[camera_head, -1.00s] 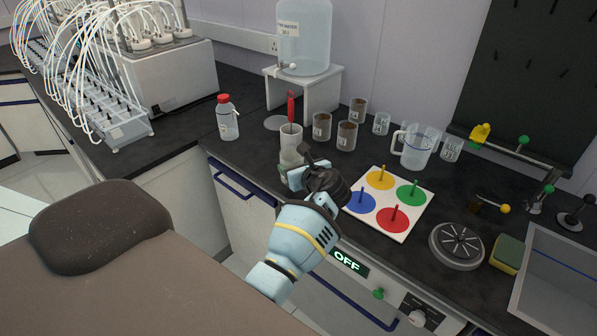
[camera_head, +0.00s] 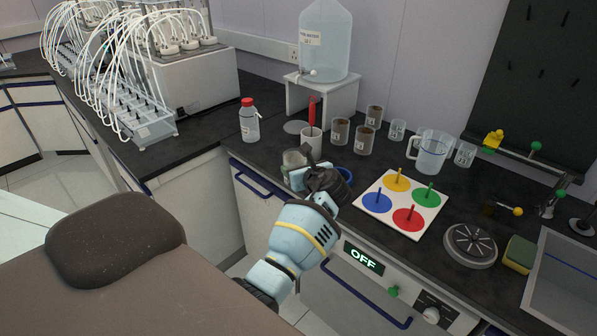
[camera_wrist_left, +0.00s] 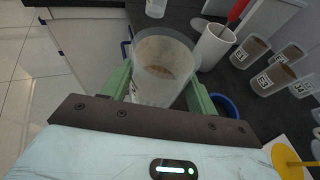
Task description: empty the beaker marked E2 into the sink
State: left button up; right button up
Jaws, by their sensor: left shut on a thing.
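My left gripper (camera_head: 308,180) is shut on a clear beaker (camera_head: 293,160) near the counter's front edge. In the left wrist view the beaker (camera_wrist_left: 165,68) sits between the green fingers (camera_wrist_left: 160,98), with a brownish layer inside. Its marking is not readable, so I cannot tell whether it is E2. The grey sink (camera_head: 541,290) is at the lower right of the head view, well away from the beaker. My right gripper is not in view.
A white cup (camera_head: 312,145) with a red-handled tool stands behind the beaker. Labelled beakers (camera_head: 363,141), a jug (camera_head: 431,152), a board with coloured discs (camera_head: 401,203), a round drain-like disc (camera_head: 470,245) and a sponge (camera_head: 519,254) occupy the counter towards the sink.

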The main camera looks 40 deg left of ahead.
pick_arm(q)
notch_tip(320, 180, up, 11)
dwell(0.8)
dwell(0.5)
